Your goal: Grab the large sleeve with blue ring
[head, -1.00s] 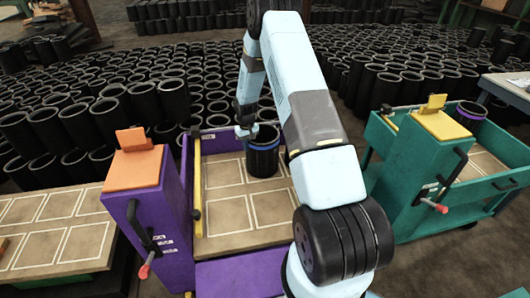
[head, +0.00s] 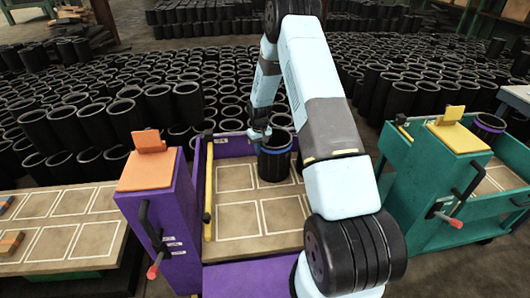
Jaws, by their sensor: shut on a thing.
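The large black sleeve with a blue ring (head: 275,163) stands upright in the purple cart (head: 238,146), near its back wall, over the white-outlined board. The blue band shows just below its top rim. My gripper (head: 259,134) is at the sleeve's upper left rim, shut on it. The fingertips are small and partly hidden, so the exact grip on the wall is hard to see. I cannot tell whether the sleeve's base touches the board.
A green cart (head: 419,172) on the right holds a sleeve with a purple ring (head: 488,125). A low board (head: 62,225) with white outlines and small orange blocks is at left. Many plain black sleeves (head: 185,105) fill the floor behind. The cart's front squares are empty.

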